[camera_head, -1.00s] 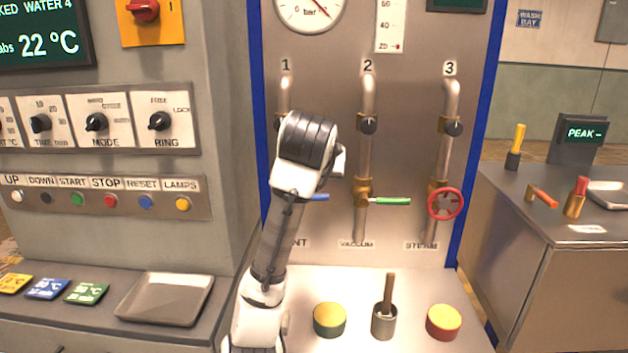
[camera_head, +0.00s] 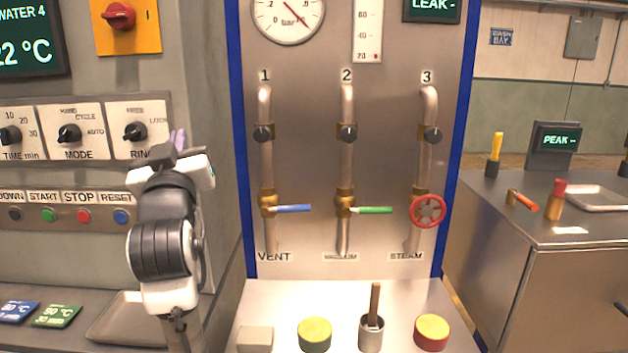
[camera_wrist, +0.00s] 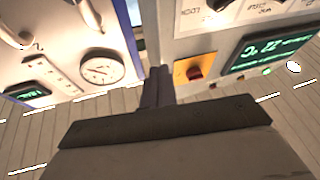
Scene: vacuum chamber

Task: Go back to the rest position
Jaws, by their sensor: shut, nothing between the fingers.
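My gripper (camera_head: 179,141) is raised in front of the left control panel, near the RING knob (camera_head: 136,131). In the wrist view my gripper (camera_wrist: 158,72) points up past the gap between the two panels, its fingers together with nothing between them. It is apart from the valve handles. The blue VENT handle (camera_head: 293,208) and the green VACUUM handle (camera_head: 374,210) both lie horizontal, pointing right. The red STEAM wheel (camera_head: 428,211) is to their right. My arm hides part of the left panel, including the LAMPS button.
A metal tray (camera_head: 112,326) and coloured cards (camera_head: 57,316) lie on the left ledge. A green-yellow button (camera_head: 314,334), a cup with a stick (camera_head: 371,333) and a red-yellow button (camera_head: 432,331) stand on the middle shelf. A side bench (camera_head: 560,235) is at right.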

